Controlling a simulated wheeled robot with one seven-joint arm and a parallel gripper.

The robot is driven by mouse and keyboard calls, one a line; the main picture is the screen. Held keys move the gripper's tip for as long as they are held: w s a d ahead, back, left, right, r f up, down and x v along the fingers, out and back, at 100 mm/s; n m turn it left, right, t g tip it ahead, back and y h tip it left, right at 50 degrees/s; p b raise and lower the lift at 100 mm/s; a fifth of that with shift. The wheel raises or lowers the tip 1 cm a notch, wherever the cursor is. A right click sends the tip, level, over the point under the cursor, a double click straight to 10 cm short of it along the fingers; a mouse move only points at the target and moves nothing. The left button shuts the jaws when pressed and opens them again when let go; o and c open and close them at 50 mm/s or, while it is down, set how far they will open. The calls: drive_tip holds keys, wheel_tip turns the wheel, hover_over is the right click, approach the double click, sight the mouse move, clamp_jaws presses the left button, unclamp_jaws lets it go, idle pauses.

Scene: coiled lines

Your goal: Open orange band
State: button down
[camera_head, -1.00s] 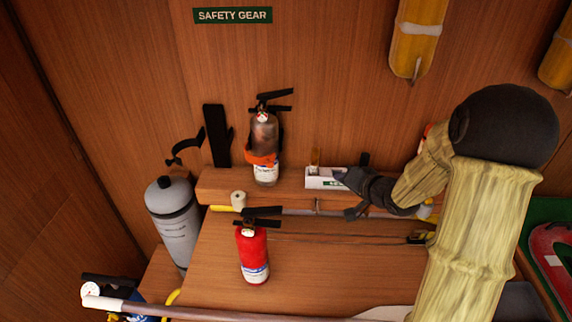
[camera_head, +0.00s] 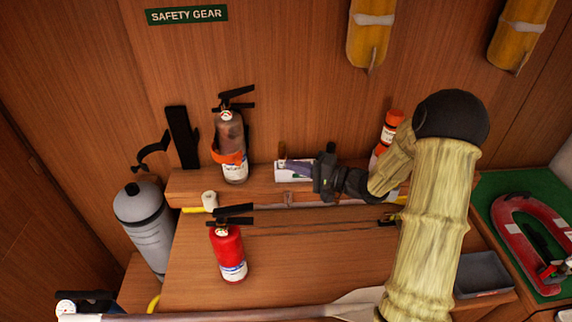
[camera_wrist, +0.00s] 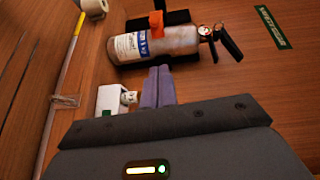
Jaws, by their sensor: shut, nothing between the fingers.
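The orange band (camera_head: 229,157) is wrapped around the lower body of a worn, greyish fire extinguisher (camera_head: 231,130), which stands upright against the back wall on the wooden ledge. In the wrist view the extinguisher (camera_wrist: 178,41) lies across the top, and part of the band (camera_wrist: 157,22) shows at its far side. It looks closed there; its fastening is not clear. My gripper (camera_head: 285,164) is to the right of the extinguisher, pointing left towards it, with a gap between. In the wrist view its fingers (camera_wrist: 158,72) are together and empty, short of the extinguisher.
A small white box (camera_head: 294,172) sits on the ledge beside my gripper. A red extinguisher (camera_head: 228,253) stands in front, a grey cylinder (camera_head: 146,225) at left. An orange-topped bottle (camera_head: 388,132) is behind my arm. An empty black bracket (camera_head: 182,137) is left of the band.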

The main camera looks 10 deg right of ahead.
drive_tip(key=p, duration=0.3)
approach(237, 158)
drive_tip(key=w, duration=0.4)
drive_tip(key=shift+s+a+f+p, duration=0.1)
drive_tip(key=shift+s+a+p, duration=0.15)
drive_tip(key=shift+a, duration=0.4)
drive_tip(key=shift+s+a+f+p, duration=0.15)
drive_tip(key=shift+s+a, duration=0.1)
drive_tip(key=shift+a, duration=0.4)
drive_tip(key=shift+s+a+p, duration=0.2)
drive_tip(key=shift+s+a, duration=0.05)
drive_tip(key=shift+a, duration=0.4)
drive_tip(key=s+a, duration=0.2)
drive_tip(key=a, duration=0.1)
drive_tip(key=shift+s, duration=0.3)
